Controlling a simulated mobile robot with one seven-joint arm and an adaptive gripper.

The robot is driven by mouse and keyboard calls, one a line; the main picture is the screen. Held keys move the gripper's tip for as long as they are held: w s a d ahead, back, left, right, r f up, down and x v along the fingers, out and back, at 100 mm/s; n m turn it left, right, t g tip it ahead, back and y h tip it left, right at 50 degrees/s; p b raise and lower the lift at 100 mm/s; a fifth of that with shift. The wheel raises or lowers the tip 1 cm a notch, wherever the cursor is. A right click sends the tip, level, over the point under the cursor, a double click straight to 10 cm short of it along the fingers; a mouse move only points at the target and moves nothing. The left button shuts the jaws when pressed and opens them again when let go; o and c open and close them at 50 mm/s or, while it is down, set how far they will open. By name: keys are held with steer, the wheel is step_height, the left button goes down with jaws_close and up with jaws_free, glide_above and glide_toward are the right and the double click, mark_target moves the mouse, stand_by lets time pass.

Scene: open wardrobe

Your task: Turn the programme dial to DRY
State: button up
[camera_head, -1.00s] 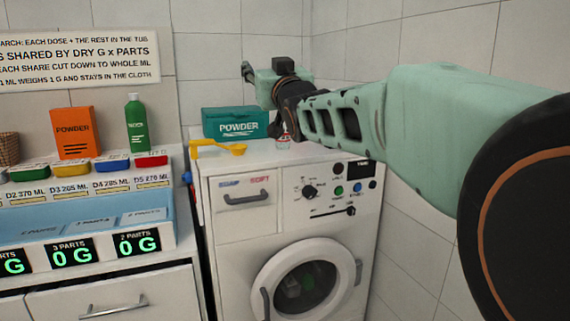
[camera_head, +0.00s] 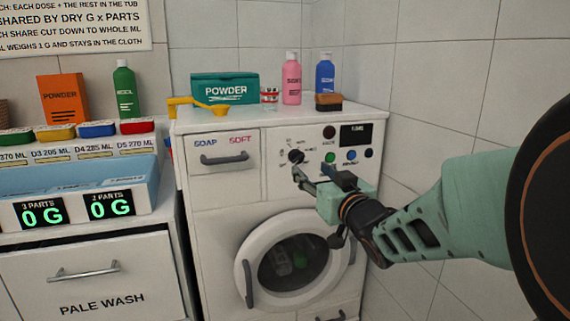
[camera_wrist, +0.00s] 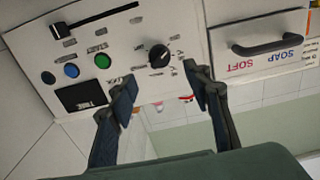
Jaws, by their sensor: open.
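The programme dial (camera_head: 296,156) is a round black knob on the white washer's control panel, with small labels around it too small to read. In the wrist view the dial (camera_wrist: 159,56) shows ahead of my fingers, with a white pointer mark on it. My gripper (camera_head: 312,173) is in front of the panel, just below and right of the dial in the head view. In the wrist view my gripper (camera_wrist: 160,80) is open, its two dark fingers apart, with the dial between and beyond their tips. I cannot tell any contact.
A green button (camera_head: 330,157), blue button (camera_head: 351,155) and display (camera_head: 356,134) sit right of the dial. The slider (camera_wrist: 98,18) and drawer handle (camera_wrist: 265,47) are near. Bottles, a brush (camera_head: 328,102) and a powder box (camera_head: 224,89) stand on top.

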mark_target(299, 159)
steer(key=b+x, duration=0.1)
steer(key=x, duration=0.7)
steer(key=shift+w+a, duration=0.15)
steer(key=shift+w, duration=0.2)
steer(key=c, duration=1.2)
steer(key=shift+o, duration=0.2)
